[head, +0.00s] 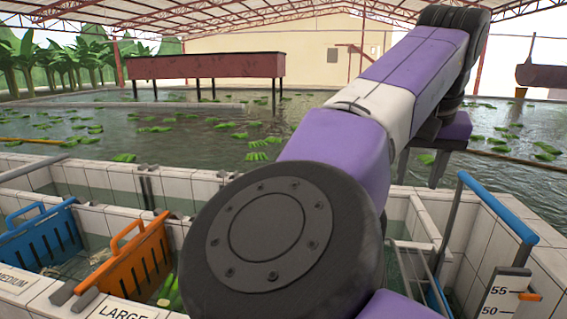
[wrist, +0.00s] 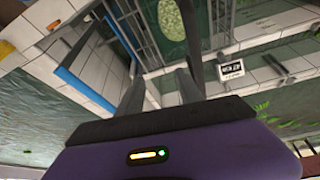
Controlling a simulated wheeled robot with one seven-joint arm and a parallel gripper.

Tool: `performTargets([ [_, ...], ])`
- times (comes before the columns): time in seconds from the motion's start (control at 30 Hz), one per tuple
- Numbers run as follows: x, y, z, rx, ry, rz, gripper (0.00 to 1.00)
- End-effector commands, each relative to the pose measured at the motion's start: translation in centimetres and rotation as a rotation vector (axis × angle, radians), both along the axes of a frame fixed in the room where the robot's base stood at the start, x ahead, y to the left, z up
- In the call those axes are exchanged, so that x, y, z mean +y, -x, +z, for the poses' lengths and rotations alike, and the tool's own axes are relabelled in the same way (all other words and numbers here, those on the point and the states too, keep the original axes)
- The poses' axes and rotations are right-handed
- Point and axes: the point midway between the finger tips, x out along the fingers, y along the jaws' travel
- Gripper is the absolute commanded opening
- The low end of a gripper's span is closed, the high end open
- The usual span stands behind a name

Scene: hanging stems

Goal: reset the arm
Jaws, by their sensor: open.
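My purple and white arm rises from the bottom middle of the head view, a large dark round joint close to the camera, and bends at the upper right. My gripper (head: 420,178) hangs below that bend, its dark fingers pointing down over the water near the tiled wall. In the wrist view my gripper (wrist: 160,78) shows two grey fingers spread apart with nothing between them. The gripper is open and empty. My arm hides part of the middle of the scene.
A blue rail (head: 497,208) and a marked gauge board (head: 500,296) are at right. Green bunches (head: 158,129) float on the wide pool beyond the tiled wall.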

Motion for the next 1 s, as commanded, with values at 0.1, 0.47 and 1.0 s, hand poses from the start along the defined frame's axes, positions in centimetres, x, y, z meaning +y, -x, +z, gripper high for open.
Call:
performTargets([
  [0.1, -2.2, -1.7, 0.0, -0.115, 0.067, -0.057, 0.43],
  [0.47, -10.7, -4.9, 0.3, -0.5, 0.382, -0.223, 0.43],
  [1.0, -12.7, -2.1, 0.1, -1.041, 0.829, -0.107, 0.43],
])
